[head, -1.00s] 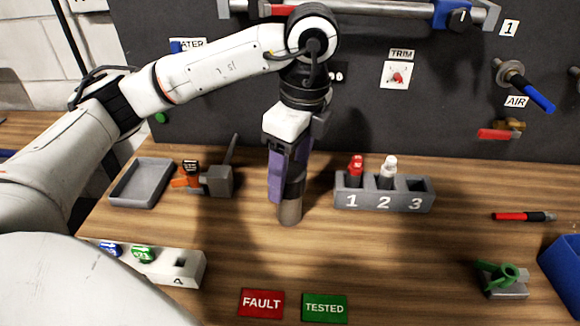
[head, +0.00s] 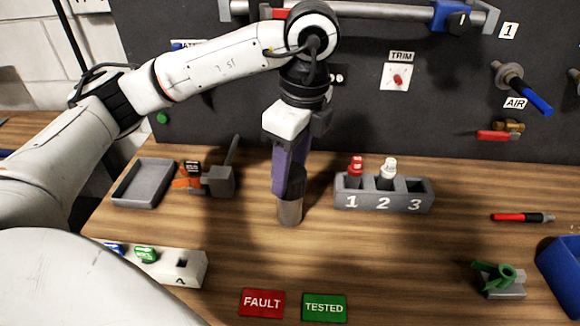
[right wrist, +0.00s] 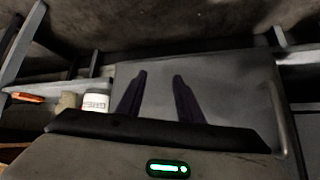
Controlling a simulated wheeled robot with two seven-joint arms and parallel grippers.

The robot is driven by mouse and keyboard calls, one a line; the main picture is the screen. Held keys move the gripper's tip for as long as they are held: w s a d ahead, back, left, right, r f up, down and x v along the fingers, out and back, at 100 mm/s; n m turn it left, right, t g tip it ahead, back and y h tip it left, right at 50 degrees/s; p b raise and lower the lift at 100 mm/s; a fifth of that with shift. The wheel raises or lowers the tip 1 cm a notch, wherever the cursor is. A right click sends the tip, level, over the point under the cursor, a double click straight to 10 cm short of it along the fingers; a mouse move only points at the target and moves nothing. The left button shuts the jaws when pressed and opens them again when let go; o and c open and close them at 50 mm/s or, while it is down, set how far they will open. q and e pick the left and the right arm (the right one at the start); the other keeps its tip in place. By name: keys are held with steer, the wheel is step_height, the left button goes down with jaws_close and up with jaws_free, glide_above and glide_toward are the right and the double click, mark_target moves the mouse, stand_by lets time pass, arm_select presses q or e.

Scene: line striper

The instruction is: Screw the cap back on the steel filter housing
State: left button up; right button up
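The steel filter housing (head: 289,212) is a short grey-brown cylinder standing upright on the bench in the middle of the head view. My left gripper (head: 289,190) points down over its top, with purple fingers at the upper end of the housing. The fingers cover the top, so I cannot make out the cap or whether they are shut on it. My right gripper (right wrist: 161,76) shows only in the right wrist view, its two purple fingers apart with nothing visible between them.
A grey rack (head: 384,199) with red and white bottles stands right of the housing. A grey tray (head: 145,184) and a grey block with a lever (head: 220,181) are to the left. FAULT (head: 262,303) and TESTED (head: 325,307) plates lie in front.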

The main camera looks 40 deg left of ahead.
arm_select(q)
steer(key=m+b, duration=0.1)
steer(key=m, duration=0.1)
steer(key=shift+f+m, duration=0.15)
steer(key=shift+m, duration=0.15)
steer(key=shift+m+t, duration=0.3)
steer(key=shift+m, duration=0.7)
steer(key=shift+b, duration=0.35)
steer(key=shift+m+b, duration=0.55)
steer(key=shift+m, duration=1.75)
steer(key=shift+b, duration=0.3)
